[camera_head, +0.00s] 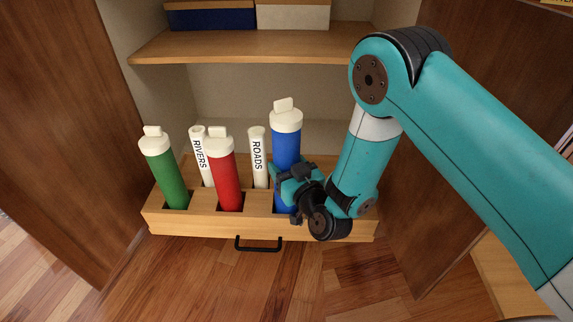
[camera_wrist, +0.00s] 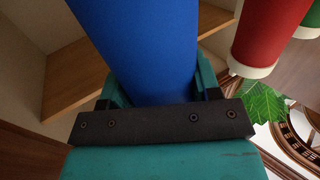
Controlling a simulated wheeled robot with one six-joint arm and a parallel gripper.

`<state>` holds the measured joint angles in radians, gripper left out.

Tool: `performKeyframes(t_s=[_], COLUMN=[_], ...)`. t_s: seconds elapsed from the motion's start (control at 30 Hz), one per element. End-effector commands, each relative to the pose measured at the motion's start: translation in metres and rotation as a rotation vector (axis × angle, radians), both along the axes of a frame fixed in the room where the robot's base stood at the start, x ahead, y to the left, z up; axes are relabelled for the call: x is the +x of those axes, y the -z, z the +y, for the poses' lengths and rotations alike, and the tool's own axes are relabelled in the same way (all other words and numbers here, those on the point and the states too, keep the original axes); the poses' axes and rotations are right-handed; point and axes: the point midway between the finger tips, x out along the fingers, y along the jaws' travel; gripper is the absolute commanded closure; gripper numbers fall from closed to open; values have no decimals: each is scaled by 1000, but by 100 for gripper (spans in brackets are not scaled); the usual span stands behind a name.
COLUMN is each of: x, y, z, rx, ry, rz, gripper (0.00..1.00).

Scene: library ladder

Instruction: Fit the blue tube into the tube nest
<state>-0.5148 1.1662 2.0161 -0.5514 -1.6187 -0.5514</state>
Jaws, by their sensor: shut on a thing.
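The blue tube (camera_head: 286,147) has a white cap and stands about upright over the right part of the wooden tube nest (camera_head: 190,225). Its top is higher than the other tubes. My gripper (camera_head: 290,186) is shut on the blue tube near its lower part, from the right and front. In the wrist view the blue tube (camera_wrist: 140,45) fills the space between the jaws. The tube's lower end shows near an opening by the nest's front board, partly hidden by my gripper. I cannot tell how deep it sits.
A green tube (camera_head: 165,180) and a red tube (camera_head: 223,175) stand in the nest, with white rolls marked RIVERS (camera_head: 201,155) and ROADS (camera_head: 258,160) behind. A shelf (camera_head: 240,43) lies above. Cabinet doors (camera_head: 65,130) flank both sides. A black handle (camera_head: 259,244) is on the nest's front.

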Motion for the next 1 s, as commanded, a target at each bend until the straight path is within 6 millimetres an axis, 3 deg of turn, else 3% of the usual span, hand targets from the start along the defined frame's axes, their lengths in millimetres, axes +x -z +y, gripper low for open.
performKeyframes(t_s=[1.0], x=[0], y=[25], z=[0], rx=[2], ry=[0], rz=[-1], gripper=[78])
